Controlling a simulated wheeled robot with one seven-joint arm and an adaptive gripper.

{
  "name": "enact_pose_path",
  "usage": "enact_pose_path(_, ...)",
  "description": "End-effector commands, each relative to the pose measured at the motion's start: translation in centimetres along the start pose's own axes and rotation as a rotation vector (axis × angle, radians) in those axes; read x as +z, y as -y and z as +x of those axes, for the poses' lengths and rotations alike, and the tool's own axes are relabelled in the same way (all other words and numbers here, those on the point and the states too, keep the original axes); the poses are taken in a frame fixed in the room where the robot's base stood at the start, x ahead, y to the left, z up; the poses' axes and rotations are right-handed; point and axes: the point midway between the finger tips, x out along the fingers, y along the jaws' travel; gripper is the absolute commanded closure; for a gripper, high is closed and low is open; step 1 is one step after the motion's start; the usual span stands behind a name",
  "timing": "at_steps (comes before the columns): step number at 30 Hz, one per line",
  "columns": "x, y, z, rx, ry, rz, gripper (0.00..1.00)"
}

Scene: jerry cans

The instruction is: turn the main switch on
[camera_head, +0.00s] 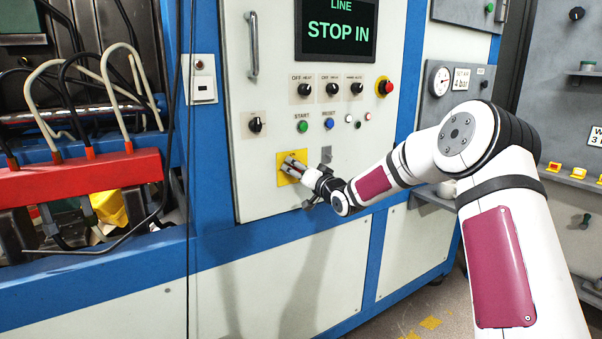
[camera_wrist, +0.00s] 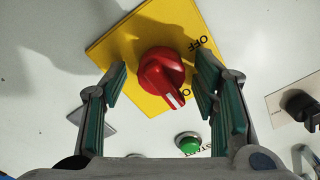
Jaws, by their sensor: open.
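The main switch is a red rotary knob (camera_wrist: 160,78) with a white pointer mark, on a yellow plate (camera_wrist: 128,42). In the wrist view the pointer faces down and right. An OFF label shows at the plate's right; a second label below it is partly hidden by a finger. My gripper (camera_wrist: 160,84) is open, with one green-padded finger on each side of the knob; I see gaps between knob and fingers. In the head view my gripper (camera_head: 292,163) is at the yellow plate (camera_head: 283,180) and hides the knob.
A green START button (camera_head: 302,127) and a blue button (camera_head: 329,124) sit above the plate. A black selector (camera_head: 255,125) is to its upper left. A red emergency button (camera_head: 384,87) is at right. The display (camera_head: 337,30) reads LINE STOP IN.

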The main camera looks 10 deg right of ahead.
Motion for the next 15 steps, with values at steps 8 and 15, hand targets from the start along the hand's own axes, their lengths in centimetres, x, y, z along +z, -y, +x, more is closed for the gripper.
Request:
enact_pose_path(8,-0.1,0.0,-3.0,0.002,0.000,-0.001,0.46)
enact_pose_path(15,-0.1,-0.1,-7.9,0.004,0.000,-0.001,0.46)
